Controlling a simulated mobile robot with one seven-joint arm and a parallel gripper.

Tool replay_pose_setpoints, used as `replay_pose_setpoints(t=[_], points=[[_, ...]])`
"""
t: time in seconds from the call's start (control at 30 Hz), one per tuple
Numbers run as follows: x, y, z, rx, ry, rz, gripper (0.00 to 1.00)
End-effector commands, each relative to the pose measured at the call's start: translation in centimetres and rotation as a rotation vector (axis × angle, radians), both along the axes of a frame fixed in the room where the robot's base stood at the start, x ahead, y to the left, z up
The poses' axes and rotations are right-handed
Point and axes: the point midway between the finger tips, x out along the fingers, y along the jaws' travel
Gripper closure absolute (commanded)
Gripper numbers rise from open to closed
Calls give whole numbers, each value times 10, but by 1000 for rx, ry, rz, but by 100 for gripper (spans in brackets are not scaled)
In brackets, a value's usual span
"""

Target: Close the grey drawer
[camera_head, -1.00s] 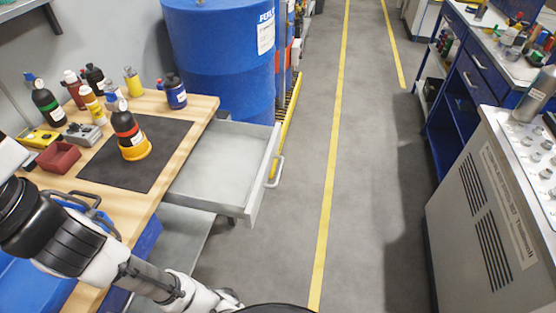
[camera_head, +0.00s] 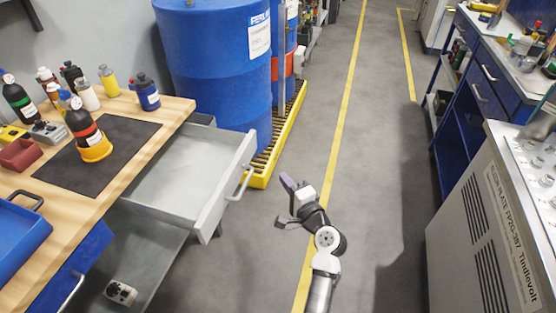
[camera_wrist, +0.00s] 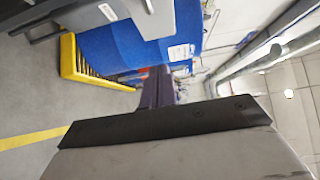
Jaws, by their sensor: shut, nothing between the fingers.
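The grey drawer (camera_head: 185,170) is pulled out from under the right side of the wooden workbench (camera_head: 135,165) in the head view. It looks empty. Its front panel with a bar handle (camera_head: 240,182) faces the aisle. My gripper (camera_head: 284,202) is in the aisle to the right of the drawer front, apart from the handle. It is shut and empty. In the wrist view, dark fingers (camera_wrist: 158,88) show in the middle, and a grey part that may be the drawer lies at the top left.
A blue barrel (camera_head: 215,70) stands on a yellow spill pallet (camera_head: 270,160) behind the drawer. Bottles and a blue tray (camera_head: 15,240) are on the bench. A grey cabinet (camera_head: 475,240) stands at the right. The aisle floor between is clear.

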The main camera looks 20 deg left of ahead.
Motion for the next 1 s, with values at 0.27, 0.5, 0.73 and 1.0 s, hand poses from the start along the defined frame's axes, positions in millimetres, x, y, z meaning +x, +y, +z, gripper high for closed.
replay_pose_setpoints(t=[0.27,0.5,0.73,1.0], points=[[24,22,2,7,6,5,100],[62,58,2,7,6,5,100],[73,92,2,4,6,3,100],[74,107,0,4,4,0,100]])
